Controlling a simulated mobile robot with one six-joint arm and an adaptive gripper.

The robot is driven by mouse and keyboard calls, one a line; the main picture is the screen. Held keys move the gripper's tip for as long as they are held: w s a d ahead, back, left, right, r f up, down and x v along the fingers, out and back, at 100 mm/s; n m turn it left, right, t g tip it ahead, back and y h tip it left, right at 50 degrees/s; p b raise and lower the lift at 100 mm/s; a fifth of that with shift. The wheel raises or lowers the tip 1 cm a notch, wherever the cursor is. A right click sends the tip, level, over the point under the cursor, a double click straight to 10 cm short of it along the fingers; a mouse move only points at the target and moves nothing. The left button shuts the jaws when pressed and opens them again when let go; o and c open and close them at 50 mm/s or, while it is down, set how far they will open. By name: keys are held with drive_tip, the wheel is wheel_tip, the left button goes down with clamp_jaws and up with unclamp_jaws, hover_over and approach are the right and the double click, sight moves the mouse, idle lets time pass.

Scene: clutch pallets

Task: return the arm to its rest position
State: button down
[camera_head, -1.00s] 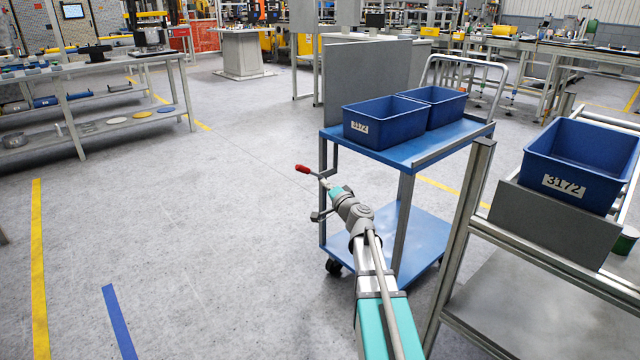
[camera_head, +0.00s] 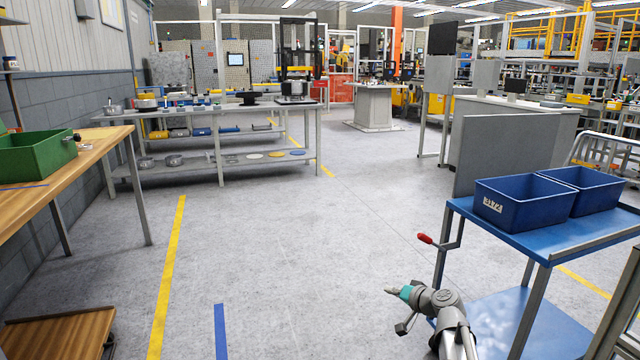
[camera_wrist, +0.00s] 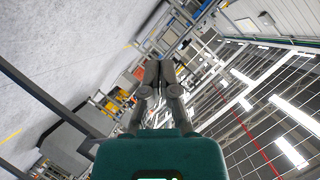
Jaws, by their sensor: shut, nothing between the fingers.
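My gripper (camera_wrist: 160,70) is in the middle of the wrist view, its two fingers together and nothing between them. The teal wrist housing fills the bottom of that view. In the head view my arm (camera_head: 448,308) shows at the lower right, with a teal section and a narrow grey tip pointing left. The tip is over open floor, left of the blue cart (camera_head: 530,322). In the picture the arm's elbow overlaps the cart's lower shelf; I cannot tell how far apart they are.
Two blue bins (camera_head: 522,204) stand on the cart's top. A red-tipped handle (camera_head: 425,238) sticks out from its left side. A wooden table (camera_head: 95,150) with a green bin (camera_head: 35,155) is at the left. A grey workbench (camera_head: 215,115) stands behind. The floor between is clear.

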drive_tip(key=s+a+f+n+g+h+p, duration=0.25)
drive_tip(key=s+a+f+g, duration=0.35)
drive_tip(key=s, duration=0.4)
drive_tip(key=s+d+f+g+h+p, duration=0.1)
drive_tip(key=s+d+g+h+p, duration=0.15)
drive_tip(key=s+g+h, duration=0.65)
wheel_tip(320, 180, up, 38)
drive_tip(key=s+t+y+p, duration=0.2)
drive_tip(key=t+y+p, duration=0.1)
drive_tip(key=p, duration=3.4)
drive_tip(key=shift+s+d+f+n+t, duration=0.15)
drive_tip(key=shift+d+f+n+t, duration=0.05)
drive_tip(key=shift+n+t, duration=0.15)
drive_tip(key=shift+d+y, duration=0.1)
drive_tip(key=shift+y, duration=0.15)
